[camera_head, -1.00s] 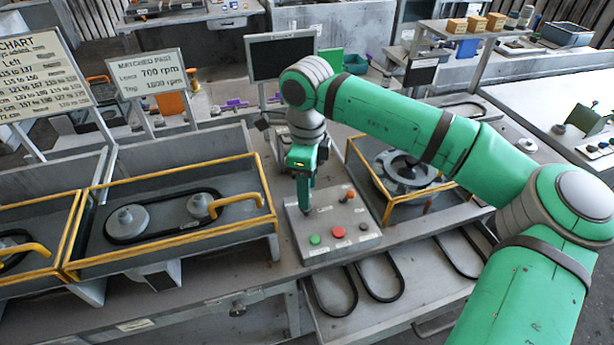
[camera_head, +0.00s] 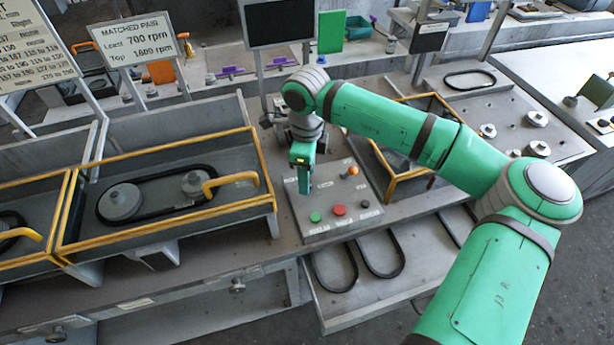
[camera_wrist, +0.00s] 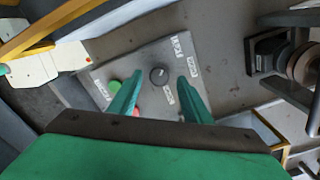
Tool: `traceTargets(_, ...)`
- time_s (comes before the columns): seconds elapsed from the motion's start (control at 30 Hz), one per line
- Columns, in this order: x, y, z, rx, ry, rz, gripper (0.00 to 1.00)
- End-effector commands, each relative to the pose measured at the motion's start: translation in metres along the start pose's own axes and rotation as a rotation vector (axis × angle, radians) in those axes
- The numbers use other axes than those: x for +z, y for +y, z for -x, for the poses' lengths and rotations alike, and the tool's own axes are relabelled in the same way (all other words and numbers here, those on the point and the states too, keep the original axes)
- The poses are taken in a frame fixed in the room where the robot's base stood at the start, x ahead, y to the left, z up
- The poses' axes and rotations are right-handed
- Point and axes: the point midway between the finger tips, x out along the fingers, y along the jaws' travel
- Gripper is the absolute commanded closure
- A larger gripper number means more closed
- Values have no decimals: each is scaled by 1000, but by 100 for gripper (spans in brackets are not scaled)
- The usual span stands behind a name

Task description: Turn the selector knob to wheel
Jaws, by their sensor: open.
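The selector knob (camera_wrist: 158,75) is a dark round knob with a pale mark on its top, set in a grey control panel (camera_wrist: 205,76). Small white labels (camera_wrist: 176,44) stand around it, too small to read. My gripper (camera_wrist: 159,73) is open above the panel, one green finger on each side of the knob in the wrist view. I cannot tell whether the fingers touch it. In the head view my gripper (camera_head: 304,191) points down over the panel (camera_head: 345,223) and hides the knob.
A yellow-railed belt bay (camera_head: 165,240) is at left, another yellow frame (camera_head: 398,180) at right. Belts (camera_head: 380,254) lie in front.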

Motion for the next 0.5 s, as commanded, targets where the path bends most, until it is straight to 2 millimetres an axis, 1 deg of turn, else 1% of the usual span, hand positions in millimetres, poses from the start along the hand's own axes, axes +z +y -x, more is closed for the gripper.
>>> traceTargets(0.03,0,1,-5,2,-1,0,56)
traceTargets(0.13,-1,0,-10,2,0,-1,56)
traceTargets(0.43,-1,0,-12,1,1,-1,56)
traceTargets(0.47,-1,0,-11,1,1,-2,60)
traceTargets(0.5,-1,0,-11,1,1,-2,70)
